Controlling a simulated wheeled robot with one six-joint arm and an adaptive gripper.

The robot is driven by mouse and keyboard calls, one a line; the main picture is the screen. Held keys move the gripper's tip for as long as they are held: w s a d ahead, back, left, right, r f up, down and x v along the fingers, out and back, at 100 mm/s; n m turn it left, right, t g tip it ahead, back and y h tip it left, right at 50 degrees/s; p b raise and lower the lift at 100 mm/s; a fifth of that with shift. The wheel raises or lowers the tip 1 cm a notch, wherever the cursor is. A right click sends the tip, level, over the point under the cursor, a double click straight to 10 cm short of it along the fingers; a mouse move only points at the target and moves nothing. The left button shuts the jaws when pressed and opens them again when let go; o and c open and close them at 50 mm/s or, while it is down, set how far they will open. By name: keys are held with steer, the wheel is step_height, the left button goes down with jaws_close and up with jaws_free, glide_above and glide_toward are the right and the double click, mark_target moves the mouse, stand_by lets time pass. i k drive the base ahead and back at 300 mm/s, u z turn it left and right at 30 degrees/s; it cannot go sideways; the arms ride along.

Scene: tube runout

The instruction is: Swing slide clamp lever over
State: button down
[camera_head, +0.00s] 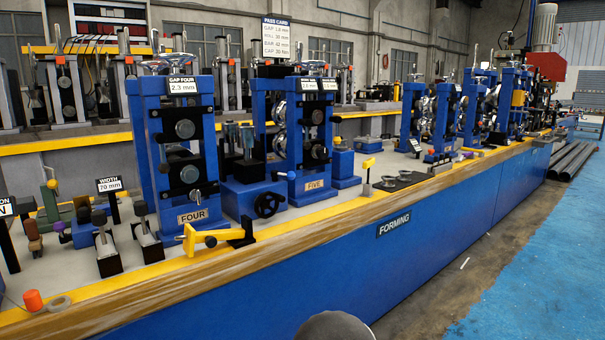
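A yellow lever (202,238) lies low along the yellow front edge of the machine bed, in front of stand FOUR. Its right end meets a small black block (241,234). I cannot tell for sure that this is the slide clamp lever. A smaller yellow piece (367,163) stands on a thin post further right, past stand FIVE. My gripper is not in view. A dark rounded shape at the bottom middle edge may be part of my arm.
Blue stands FOUR (193,215) and FIVE (315,185) rise behind the front edge, with a black handwheel (268,204) between them. An orange cap (33,300) and a ring (60,303) sit at the left. Blue floor (520,260) at right is mostly clear.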

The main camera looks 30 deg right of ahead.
mark_target(290, 175)
steer(key=z, duration=0.3)
steer(key=i, duration=1.15)
steer(key=z, duration=0.5)
